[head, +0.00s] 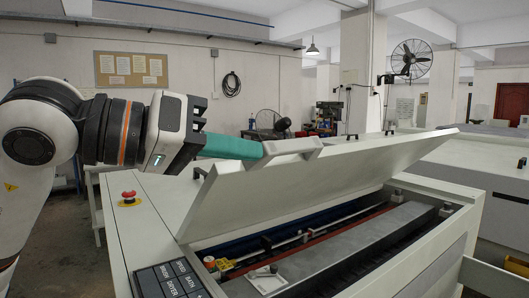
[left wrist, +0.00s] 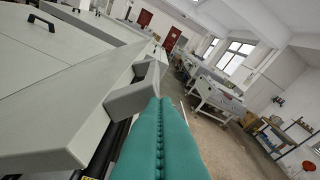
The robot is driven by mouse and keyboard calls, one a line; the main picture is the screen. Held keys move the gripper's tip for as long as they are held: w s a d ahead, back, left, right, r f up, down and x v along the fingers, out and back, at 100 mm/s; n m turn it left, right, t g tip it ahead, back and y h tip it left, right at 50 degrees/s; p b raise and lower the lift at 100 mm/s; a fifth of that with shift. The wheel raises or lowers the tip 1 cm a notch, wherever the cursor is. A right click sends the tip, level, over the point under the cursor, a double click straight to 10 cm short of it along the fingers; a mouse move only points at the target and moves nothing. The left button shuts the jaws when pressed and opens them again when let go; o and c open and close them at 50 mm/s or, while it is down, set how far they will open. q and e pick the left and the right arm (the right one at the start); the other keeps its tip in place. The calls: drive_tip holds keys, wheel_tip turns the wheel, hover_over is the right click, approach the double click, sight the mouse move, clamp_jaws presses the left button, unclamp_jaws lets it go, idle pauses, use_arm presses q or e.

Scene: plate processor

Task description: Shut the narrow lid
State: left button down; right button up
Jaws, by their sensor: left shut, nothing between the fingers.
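The narrow lid (head: 330,165) is a long light-grey panel on the plate processor, tilted up over an open bay. A grey handle (head: 293,146) stands on its upper edge near the left end; the handle also shows in the left wrist view (left wrist: 138,95). My left gripper (head: 258,149) has green fingers, shut together with nothing between them. Its fingertips are at the handle, and overlap its edge in the head view; I cannot tell if they touch. In the left wrist view the green fingers (left wrist: 160,140) point toward the handle. My right gripper is not in view.
The open bay shows rollers, a red strip (head: 310,237) and yellow parts (head: 224,264). A red emergency button (head: 129,197) and a dark label panel (head: 172,281) are on the machine's left end. Another machine (head: 478,155) stands at the right. A workbench stands further back.

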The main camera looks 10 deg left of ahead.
sight(275, 143)
use_arm(q)
drive_tip(key=shift+a+r, duration=0.15)
drive_tip(key=shift+r, duration=0.1)
drive_tip(key=w+a+r+g+p, duration=0.1)
drive_tip(key=r+p, duration=0.1)
drive_tip(key=w+a+r+g+p, duration=0.1)
drive_tip(key=r+p, duration=0.1)
drive_tip(key=w+a+r+y+p, duration=0.1)
drive_tip(key=p, duration=0.1)
drive_tip(key=shift+w+a+r+n+g+p, duration=0.25)
drive_tip(key=shift+w+r+n+g+p, duration=0.05)
drive_tip(key=shift+w+r+g, duration=0.1)
drive_tip(key=w+a+r+m+g+p, duration=0.1)
drive_tip(key=a+r+g+p, duration=0.2)
drive_tip(key=a+g+p, duration=0.1)
drive_tip(key=shift+m, duration=0.3)
drive_tip(key=p+x, duration=0.1)
drive_tip(key=x, duration=0.9)
drive_tip(key=shift+d+f+p, duration=0.1)
drive_tip(key=shift+d+p, duration=0.1)
drive_tip(key=shift+p, duration=0.2)
drive_tip(key=shift+s+d+f, duration=0.25)
drive_tip(key=shift+f, duration=0.2)
drive_tip(key=shift+s+d+f, duration=0.25)
drive_tip(key=shift+s+f, duration=0.05)
drive_tip(key=shift+f, duration=0.2)
drive_tip(key=shift+s+d+f+p, duration=0.15)
drive_tip(key=shift+s+f+p, duration=0.2)
drive_tip(key=shift+f, duration=0.2)
drive_tip(key=shift+d, duration=0.1)
